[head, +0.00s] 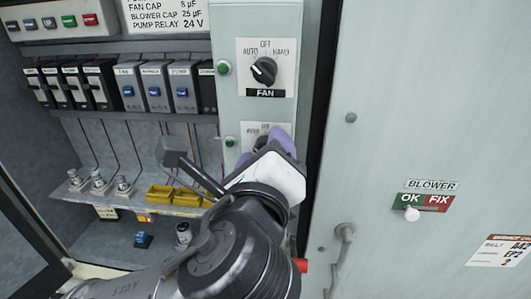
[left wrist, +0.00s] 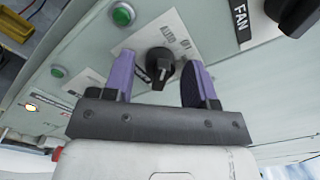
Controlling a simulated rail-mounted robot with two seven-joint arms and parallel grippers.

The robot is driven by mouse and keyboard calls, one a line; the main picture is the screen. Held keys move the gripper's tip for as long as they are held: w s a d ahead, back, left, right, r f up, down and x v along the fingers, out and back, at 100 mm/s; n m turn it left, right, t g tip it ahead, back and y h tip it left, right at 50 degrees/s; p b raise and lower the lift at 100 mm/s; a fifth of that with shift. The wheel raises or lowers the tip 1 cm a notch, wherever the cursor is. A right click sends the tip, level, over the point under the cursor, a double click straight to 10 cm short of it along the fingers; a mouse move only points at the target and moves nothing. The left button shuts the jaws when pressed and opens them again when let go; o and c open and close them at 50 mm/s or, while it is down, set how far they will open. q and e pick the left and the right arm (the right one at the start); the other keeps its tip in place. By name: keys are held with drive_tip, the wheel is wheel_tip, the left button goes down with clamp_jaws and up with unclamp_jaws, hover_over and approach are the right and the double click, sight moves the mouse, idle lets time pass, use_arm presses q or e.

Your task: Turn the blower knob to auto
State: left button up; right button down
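The black blower knob (left wrist: 161,66) sits on a white plate in the left wrist view, with AUTO and OFF lettering visible beside it. Its white mark points down in that view, away from the AUTO lettering. My left gripper (left wrist: 158,86) is open, with one purple finger on each side of the knob. Gaps show between the fingers and the knob. In the head view my left gripper (head: 268,148) covers most of the lower plate (head: 254,130) and hides the knob. My right gripper is in neither view.
The fan knob (head: 264,71) is directly above, its mark toward AUTO. Green buttons (head: 224,68) lie left of the knobs. Relays, wires and yellow parts (head: 172,195) fill the left compartment. A door panel with a BLOWER OK/FIX slider (head: 412,214) stands at right.

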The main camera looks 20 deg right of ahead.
use_arm(q)
drive_tip(key=shift+o, duration=0.2)
drive_tip(key=b+v, duration=0.1)
drive_tip(key=v, duration=1.2)
drive_tip(key=shift+s+a+b, duration=0.2)
drive_tip(key=shift+s+b, duration=0.1)
drive_tip(key=shift+s, duration=0.05)
